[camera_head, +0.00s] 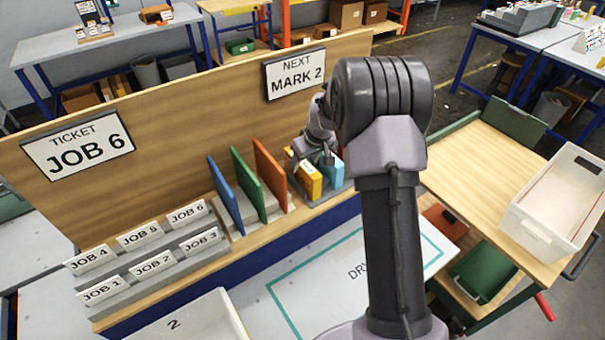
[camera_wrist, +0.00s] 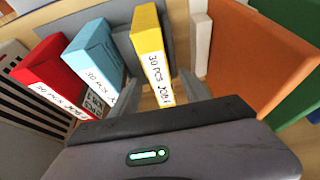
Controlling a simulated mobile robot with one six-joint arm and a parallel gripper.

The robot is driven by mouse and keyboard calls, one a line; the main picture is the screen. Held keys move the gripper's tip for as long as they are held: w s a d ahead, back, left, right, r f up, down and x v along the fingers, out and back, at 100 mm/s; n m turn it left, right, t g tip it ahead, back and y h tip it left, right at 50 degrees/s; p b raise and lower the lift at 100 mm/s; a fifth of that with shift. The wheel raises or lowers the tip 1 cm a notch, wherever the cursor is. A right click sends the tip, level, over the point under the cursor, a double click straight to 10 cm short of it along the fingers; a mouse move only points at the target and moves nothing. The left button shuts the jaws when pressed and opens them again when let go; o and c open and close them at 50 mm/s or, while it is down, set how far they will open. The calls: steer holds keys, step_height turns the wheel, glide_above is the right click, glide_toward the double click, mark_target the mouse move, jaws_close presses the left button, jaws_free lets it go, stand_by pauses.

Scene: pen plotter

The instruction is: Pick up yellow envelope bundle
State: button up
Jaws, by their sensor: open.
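The yellow envelope bundle (camera_wrist: 147,34) stands upright in a grey holder, with a white label on its narrow edge reading "30 PCS" and a partly legible job mark. It also shows in the head view (camera_head: 307,182), left of a light blue bundle. My gripper (camera_wrist: 155,92) is open, its fingers apart on either side of the yellow bundle's lower labelled end in the wrist view. I cannot tell whether either finger touches it. In the head view my gripper (camera_head: 318,158) hangs just above and behind the bundles, partly hidden by my arm.
The light blue bundle (camera_wrist: 93,52) and a red bundle (camera_wrist: 52,65) stand close on the left. An orange divider (camera_head: 270,172) stands on the other side, with green and blue dividers beyond. A wooden board (camera_head: 190,120) rises behind. A white bin (camera_head: 555,205) sits at right.

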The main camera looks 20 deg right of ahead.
mark_target(303, 162)
steer(key=x, duration=0.3)
steer(key=shift+w, duration=0.15)
steer(key=shift+r, duration=0.1)
steer(key=shift+c, duration=0.6)
jaws_close()
